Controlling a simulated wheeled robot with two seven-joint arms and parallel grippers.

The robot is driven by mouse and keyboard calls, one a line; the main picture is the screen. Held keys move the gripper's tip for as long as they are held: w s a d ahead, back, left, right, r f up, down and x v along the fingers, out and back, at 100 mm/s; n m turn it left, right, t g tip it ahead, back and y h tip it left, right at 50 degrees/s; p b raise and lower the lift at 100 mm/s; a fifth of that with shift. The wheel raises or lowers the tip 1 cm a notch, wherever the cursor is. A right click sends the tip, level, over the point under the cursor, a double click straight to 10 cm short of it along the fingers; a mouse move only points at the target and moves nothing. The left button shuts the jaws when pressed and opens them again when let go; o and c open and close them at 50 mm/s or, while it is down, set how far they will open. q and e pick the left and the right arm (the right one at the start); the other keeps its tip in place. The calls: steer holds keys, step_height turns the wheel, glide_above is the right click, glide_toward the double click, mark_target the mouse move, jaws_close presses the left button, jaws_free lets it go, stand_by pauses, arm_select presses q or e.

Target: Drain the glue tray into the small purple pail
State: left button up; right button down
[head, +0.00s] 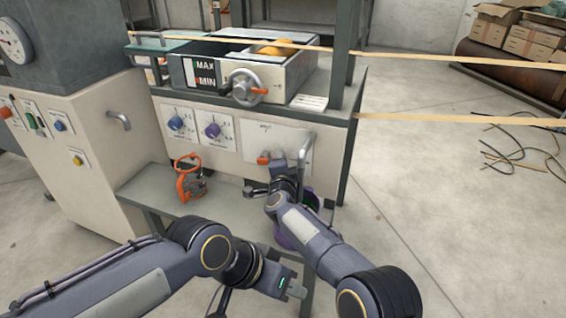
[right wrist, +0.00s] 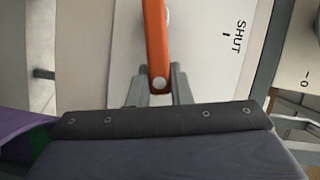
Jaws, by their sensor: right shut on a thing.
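The glue tray (head: 298,72) sits on top of the machine, with a MAX/MIN gauge (head: 206,75) on its front. An orange lever (head: 264,158) is on the white panel below, beside a grey bent pipe (head: 304,148). My right gripper (head: 277,168) is shut on the lever. The right wrist view shows the fingers (right wrist: 160,88) on the end of the orange lever (right wrist: 155,40), with the word SHUT to its right. The purple pail (head: 284,240) is mostly hidden behind my right arm; its edge shows in the right wrist view (right wrist: 22,132). My left gripper (head: 295,289) hangs low, its opening unclear.
A shelf (head: 150,188) in front of the machine carries an orange tool (head: 190,178). A handwheel (head: 245,88) sticks out from the tray's front. Pale strips (head: 450,60) run out to the right. Cables (head: 525,150) lie on the floor at right.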

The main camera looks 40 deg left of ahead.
steer(key=c, duration=1.3)
jaws_free()
steer(key=shift+v, duration=3.9)
